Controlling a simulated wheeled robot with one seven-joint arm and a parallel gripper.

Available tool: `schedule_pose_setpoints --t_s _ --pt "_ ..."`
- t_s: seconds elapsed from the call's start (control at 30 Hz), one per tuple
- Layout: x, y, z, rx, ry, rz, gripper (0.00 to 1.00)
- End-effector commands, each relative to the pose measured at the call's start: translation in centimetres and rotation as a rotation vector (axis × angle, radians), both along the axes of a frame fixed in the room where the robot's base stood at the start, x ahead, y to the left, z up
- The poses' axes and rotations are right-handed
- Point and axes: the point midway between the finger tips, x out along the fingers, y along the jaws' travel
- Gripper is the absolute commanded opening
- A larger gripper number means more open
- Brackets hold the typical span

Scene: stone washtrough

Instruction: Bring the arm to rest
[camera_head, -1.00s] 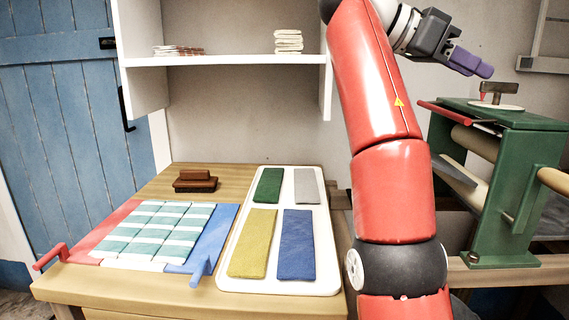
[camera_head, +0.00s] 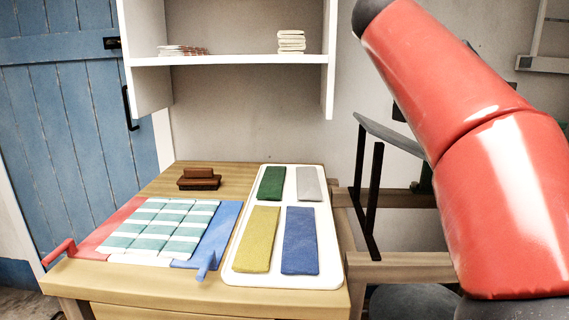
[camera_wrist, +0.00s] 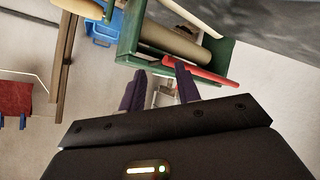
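My red arm (camera_head: 490,150) fills the right side of the head view, leaning up to the left. My gripper is outside the head view. In the wrist view my gripper (camera_wrist: 160,84) shows two purple fingers, spread apart with nothing held between them. Beyond the fingertips is a green-framed roller machine (camera_wrist: 145,30) with a red bar (camera_wrist: 200,74). I cannot tell how far the fingers are from it.
A wooden table holds a white tray (camera_head: 228,270) of folded cloths, a striped teal cloth (camera_head: 160,228) and a brown brush (camera_head: 198,180). A white shelf (camera_head: 230,60) hangs above. A dark-legged stand (camera_head: 372,190) is beside my arm.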

Motion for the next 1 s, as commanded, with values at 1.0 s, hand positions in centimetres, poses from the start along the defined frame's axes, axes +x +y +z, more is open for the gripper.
schedule_pose_setpoints --t_s 1.0 --pt "-19.3 13.0 -36.1 0.569 0.217 0.818 0.33"
